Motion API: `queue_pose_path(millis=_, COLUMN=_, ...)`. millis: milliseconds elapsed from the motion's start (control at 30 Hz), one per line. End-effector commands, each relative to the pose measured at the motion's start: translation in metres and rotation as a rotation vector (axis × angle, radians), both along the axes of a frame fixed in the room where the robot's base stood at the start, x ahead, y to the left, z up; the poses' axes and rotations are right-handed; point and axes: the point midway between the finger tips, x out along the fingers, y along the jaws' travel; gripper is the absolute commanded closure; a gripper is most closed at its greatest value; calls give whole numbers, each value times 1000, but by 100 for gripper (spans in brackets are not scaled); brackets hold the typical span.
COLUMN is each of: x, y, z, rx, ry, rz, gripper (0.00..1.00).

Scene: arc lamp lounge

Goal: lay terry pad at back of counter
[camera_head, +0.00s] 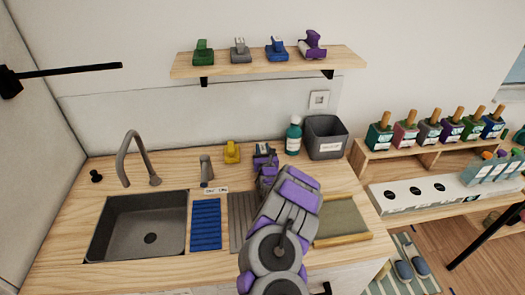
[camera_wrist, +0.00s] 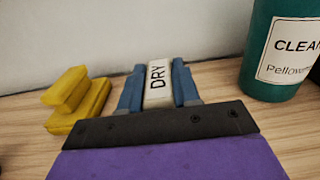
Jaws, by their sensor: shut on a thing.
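My gripper (camera_head: 264,154) is at the back of the counter (camera_head: 170,178), near the wall. In the wrist view its two blue fingers are shut on a pale block marked DRY (camera_wrist: 158,84), which I take to be the terry pad's grip. The pad's lower part is hidden, and I cannot tell whether it touches the counter. A yellow pad with a raised grip (camera_head: 232,152) stands on the counter just left of my gripper; it also shows in the wrist view (camera_wrist: 80,101).
A teal bottle (camera_head: 293,136) and a grey bin (camera_head: 326,138) stand to the right. The sink (camera_head: 138,225), faucet (camera_head: 136,158), blue ribbed mat (camera_head: 206,224) and wooden-edged tray (camera_head: 341,220) are nearer. A shelf (camera_head: 265,62) holding several similar pads is above.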

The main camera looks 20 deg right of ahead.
Motion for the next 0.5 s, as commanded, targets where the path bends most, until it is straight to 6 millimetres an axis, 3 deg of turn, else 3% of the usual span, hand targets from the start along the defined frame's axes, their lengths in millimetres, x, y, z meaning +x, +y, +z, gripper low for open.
queue_pose_path(millis=33, x=0, y=0, z=-2, rx=0, ry=0, rz=0, gripper=100)
queue_pose_path(millis=67, x=0, y=0, z=-2, rx=0, ry=0, rz=0, gripper=67)
queue_pose_path(millis=100, x=0, y=0, z=-2, rx=0, ry=0, rz=0, gripper=63)
queue_pose_path(millis=300, x=0, y=0, z=-1, rx=-1, ry=0, rz=0, gripper=44)
queue_pose_path(millis=500, x=0, y=0, z=-1, rx=-1, ry=0, rz=1, gripper=43)
